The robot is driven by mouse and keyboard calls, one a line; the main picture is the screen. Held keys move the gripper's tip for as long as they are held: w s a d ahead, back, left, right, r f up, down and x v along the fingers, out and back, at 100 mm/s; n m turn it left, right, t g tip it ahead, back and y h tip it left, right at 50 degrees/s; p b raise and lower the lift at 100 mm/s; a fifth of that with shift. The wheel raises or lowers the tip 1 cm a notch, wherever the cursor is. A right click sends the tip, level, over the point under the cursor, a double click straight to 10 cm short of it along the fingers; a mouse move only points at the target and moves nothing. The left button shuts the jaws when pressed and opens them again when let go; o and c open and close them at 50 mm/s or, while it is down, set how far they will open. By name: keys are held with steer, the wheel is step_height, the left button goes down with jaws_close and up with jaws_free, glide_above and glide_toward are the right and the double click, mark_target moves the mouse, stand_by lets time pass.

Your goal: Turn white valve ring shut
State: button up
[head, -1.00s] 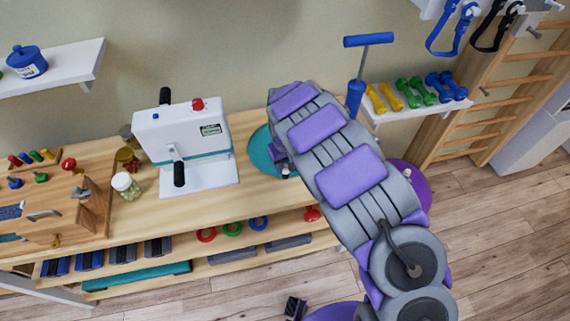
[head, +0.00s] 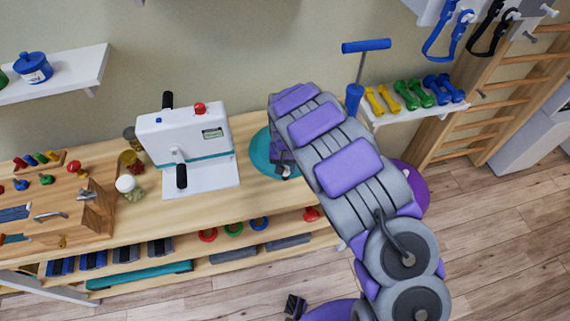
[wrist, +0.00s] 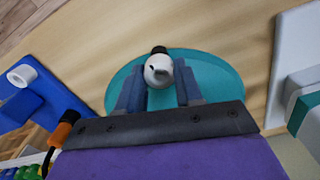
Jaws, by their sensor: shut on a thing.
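The white valve ring (wrist: 158,70), a small rounded white piece with a dark spot, shows between my fingers in the wrist view. A black part sticks out at its far end. It is in front of a teal round cushion (wrist: 214,79), which shows in the head view (head: 262,152) on the wooden bench, partly hidden by my arm. My gripper (wrist: 159,88) is shut on the ring, one grey finger on each side. In the head view my gripper (head: 284,168) is small and mostly hidden behind my arm. How far the ring is turned cannot be told.
A white machine with black handles (head: 188,148) stands on the bench left of the cushion. Jars (head: 130,187) and a wooden board (head: 70,215) are farther left. A blue hand pump (head: 354,98) stands at the right, near a dumbbell shelf (head: 412,112).

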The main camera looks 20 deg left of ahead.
mark_target(286, 171)
steer(key=shift+m+p, duration=0.4)
steer(key=shift+m, duration=1.6)
steer(key=o, duration=1)
steer(key=shift+o, duration=0.2)
step_height(286, 171, up, 17)
steer(key=p, duration=0.2)
steer(key=shift+r+p, duration=0.15)
steer(key=shift+p, duration=0.15)
steer(key=shift+w, duration=0.1)
